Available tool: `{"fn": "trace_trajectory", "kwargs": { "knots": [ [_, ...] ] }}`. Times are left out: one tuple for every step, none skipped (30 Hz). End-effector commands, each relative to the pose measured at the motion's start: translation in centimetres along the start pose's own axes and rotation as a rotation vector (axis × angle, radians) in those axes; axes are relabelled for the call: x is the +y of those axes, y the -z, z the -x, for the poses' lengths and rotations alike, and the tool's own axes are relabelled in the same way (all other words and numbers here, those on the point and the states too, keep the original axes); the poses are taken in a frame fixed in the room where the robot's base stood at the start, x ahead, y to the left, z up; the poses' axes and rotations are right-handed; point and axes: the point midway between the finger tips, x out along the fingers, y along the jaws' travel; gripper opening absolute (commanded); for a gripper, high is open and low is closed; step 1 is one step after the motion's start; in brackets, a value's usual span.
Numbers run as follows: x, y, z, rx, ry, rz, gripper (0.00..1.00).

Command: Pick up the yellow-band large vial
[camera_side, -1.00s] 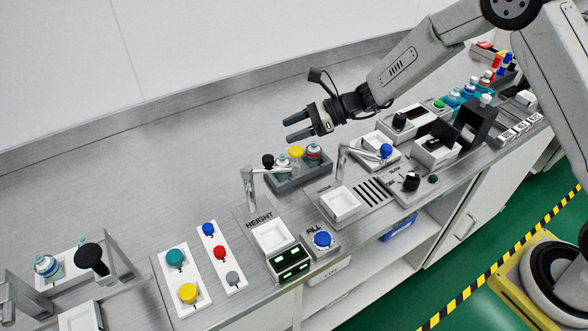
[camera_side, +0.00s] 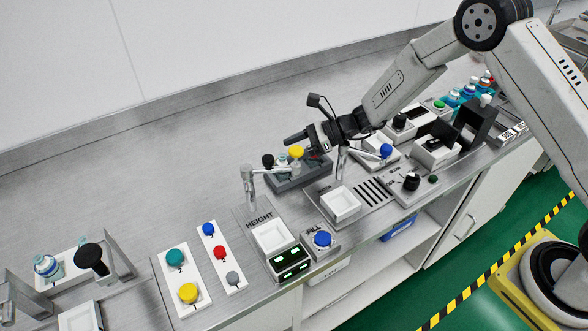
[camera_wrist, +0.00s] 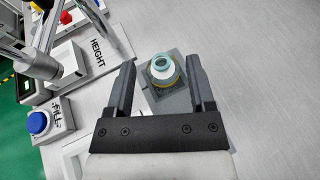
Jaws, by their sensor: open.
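In the wrist view, a vial (camera_wrist: 162,69) with a pale teal top, a white collar and a yellow edge below it stands in a grey rack (camera_wrist: 171,105). It appears between and beyond my fingers. In the side view, a yellow-topped item (camera_side: 297,151) stands at the rack (camera_side: 290,182), close to my gripper (camera_side: 305,145). I cannot tell for sure that both views show the same vial. My gripper is open, with both fingers (camera_wrist: 161,85) apart and nothing held. It hides part of the rack's right end in the side view.
A metal spout (camera_side: 250,178) stands left of the rack, by the HEIGHT station (camera_side: 271,236). A second spout (camera_side: 343,158) is close to the right. A blue FILL button (camera_side: 322,239) is in front. The bench behind the rack is clear.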

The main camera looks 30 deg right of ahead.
Motion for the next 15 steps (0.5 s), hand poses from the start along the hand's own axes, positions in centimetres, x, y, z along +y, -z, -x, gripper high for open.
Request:
{"fn": "trace_trajectory", "kwargs": {
  "knots": [
    [0.0, 0.1, 0.0, 0.0, 0.0, 0.0, 0.7],
    [0.0, 0.1, -0.1, 0.0, 0.0, 0.0, 0.7],
    [0.0, 0.3, -0.1, 0.0, 0.0, 0.0, 0.7],
    [0.0, 0.4, -0.2, 0.0, 0.0, -0.001, 0.7],
    [0.0, 0.6, -0.2, 0.0, 0.0, 0.0, 0.7],
    [0.0, 0.8, -0.3, 0.0, 0.0, -0.001, 0.7],
    [0.0, 1.1, -0.4, 0.0, 0.0, -0.002, 0.7],
    [0.1, 1.2, -0.7, 0.0, -0.001, -0.001, 0.7],
    [0.1, 1.1, -1.3, 0.001, -0.002, 0.0, 0.7],
    [0.1, 1.1, -1.6, 0.001, -0.002, 0.002, 0.7],
    [0.1, 1.1, -2.1, 0.001, -0.003, 0.002, 0.7],
    [0.1, 1.1, -2.6, 0.001, -0.003, 0.001, 0.7],
    [0.1, 1.1, -3.0, 0.0, -0.002, 0.001, 0.7],
    [0.1, 1.1, -3.4, 0.0, -0.002, 0.001, 0.7],
    [0.1, 1.1, -3.9, 0.001, -0.002, 0.001, 0.7]
  ]
}}
